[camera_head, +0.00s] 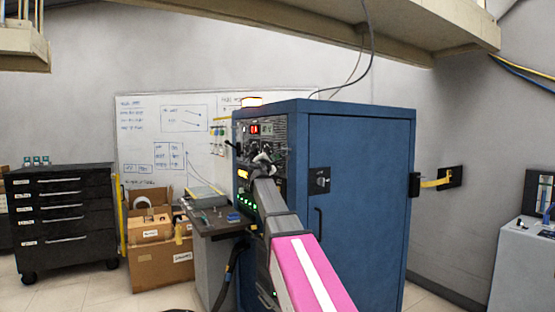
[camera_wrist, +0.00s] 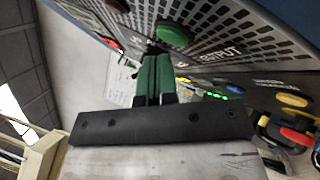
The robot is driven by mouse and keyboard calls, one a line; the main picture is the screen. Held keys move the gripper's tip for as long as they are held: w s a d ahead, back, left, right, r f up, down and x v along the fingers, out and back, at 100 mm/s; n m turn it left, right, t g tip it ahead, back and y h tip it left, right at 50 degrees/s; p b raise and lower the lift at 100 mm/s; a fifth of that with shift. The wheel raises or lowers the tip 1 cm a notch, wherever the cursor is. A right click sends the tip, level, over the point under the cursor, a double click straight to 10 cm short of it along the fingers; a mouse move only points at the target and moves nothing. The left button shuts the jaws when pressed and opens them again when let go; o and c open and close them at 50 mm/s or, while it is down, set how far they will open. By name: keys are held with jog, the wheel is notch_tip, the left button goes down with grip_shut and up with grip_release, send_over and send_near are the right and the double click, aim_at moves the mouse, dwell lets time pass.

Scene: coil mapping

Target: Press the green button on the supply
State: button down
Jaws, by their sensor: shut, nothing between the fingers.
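The supply is a tall blue cabinet (camera_head: 360,200) with a dark control panel and a red lit display (camera_head: 255,129). In the wrist view, the round green button (camera_wrist: 174,34) stands out from the perforated panel (camera_wrist: 225,25), close to the word OUTPUT. My gripper (camera_wrist: 154,50) is shut and empty, its dark green fingers pressed together. Its tips lie just below and left of the green button in the picture; I cannot tell whether they touch it. In the head view my gripper (camera_head: 264,158) is at the panel, and I cannot make out the green button there.
A dark red button (camera_wrist: 117,5) sits near the green one. A yellow knob (camera_wrist: 291,99) and red and black plugs are on the lower panel. A small shelf (camera_head: 215,232) juts out left of my arm. A black drawer cabinet (camera_head: 62,225) and cardboard boxes (camera_head: 160,268) stand further left.

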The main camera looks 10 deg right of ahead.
jog(key=shift+s+a, duration=0.1)
jog(key=shift+a, duration=0.15)
jog(key=shift+a, duration=0.1)
jog(key=a, duration=0.1)
jog(key=s+a, duration=0.1)
jog(key=a, duration=0.2)
jog(key=shift+s+a, duration=0.25)
jog(key=shift+s, duration=0.05)
jog(key=shift+f, duration=0.1)
dwell(0.6)
